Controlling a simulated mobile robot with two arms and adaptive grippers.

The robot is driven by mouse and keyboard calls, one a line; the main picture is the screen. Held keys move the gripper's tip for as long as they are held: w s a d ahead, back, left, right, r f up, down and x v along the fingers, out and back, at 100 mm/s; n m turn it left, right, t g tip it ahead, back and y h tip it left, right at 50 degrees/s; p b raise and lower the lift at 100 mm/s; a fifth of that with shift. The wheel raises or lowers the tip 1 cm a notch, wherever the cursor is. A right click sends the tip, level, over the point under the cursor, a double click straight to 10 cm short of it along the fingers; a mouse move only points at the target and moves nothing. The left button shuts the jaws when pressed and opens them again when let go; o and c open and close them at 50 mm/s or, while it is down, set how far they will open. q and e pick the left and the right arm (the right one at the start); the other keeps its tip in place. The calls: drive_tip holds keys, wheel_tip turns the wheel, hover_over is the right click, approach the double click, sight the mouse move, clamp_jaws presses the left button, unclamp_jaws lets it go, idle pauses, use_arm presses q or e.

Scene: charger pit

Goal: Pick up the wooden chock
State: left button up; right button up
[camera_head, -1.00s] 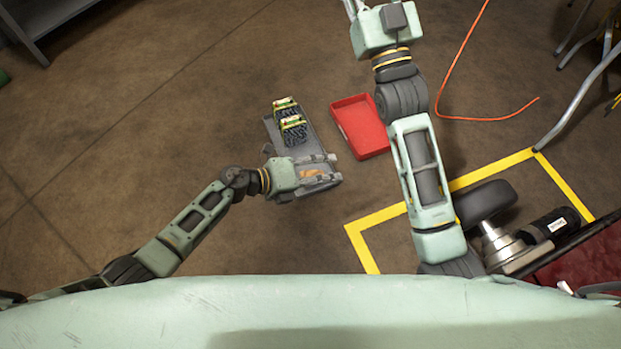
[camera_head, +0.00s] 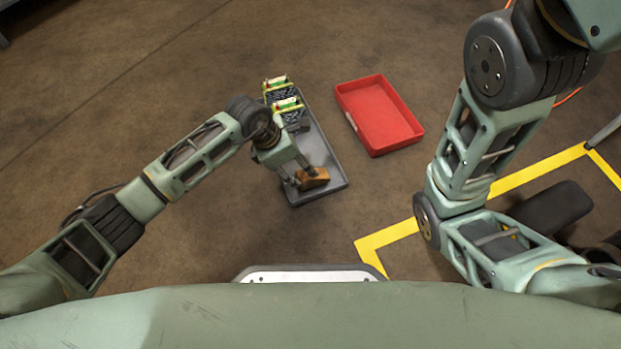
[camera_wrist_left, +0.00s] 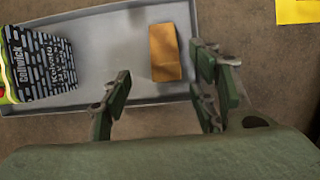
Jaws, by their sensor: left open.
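The wooden chock (camera_head: 313,179) is an orange-brown block lying at the near end of a grey tray (camera_head: 327,160). My left gripper (camera_head: 301,179) is open over that end of the tray, with its fingertips close to the chock and partly in front of it. In the left wrist view the chock (camera_wrist_left: 165,52) shows between and beyond the open fingers of my left gripper (camera_wrist_left: 160,64), nearer to the right-hand finger. I cannot tell whether that finger touches it. My right arm reaches out of the picture at top right, and its gripper is out of view.
Dark boxes with green and yellow tops (camera_head: 285,103) stand in the far end of the tray. An empty red tray (camera_head: 380,115) lies to the right. Yellow floor tape (camera_head: 400,236) and a dark padded object (camera_head: 552,208) are at lower right. The floor on the left is clear.

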sight(304, 174)
use_arm(q)
drive_tip(key=shift+b+x, duration=0.3)
drive_tip(key=shift+x, duration=0.5)
drive_tip(key=b+x, duration=0.3)
drive_tip(key=s+b+x, duration=0.1)
drive_tip(key=b+x, duration=0.1)
drive_tip(key=shift+a, duration=0.15)
drive_tip(key=shift+r, duration=0.1)
drive_tip(key=c, duration=1.1)
drive_tip(key=shift+c, duration=1)
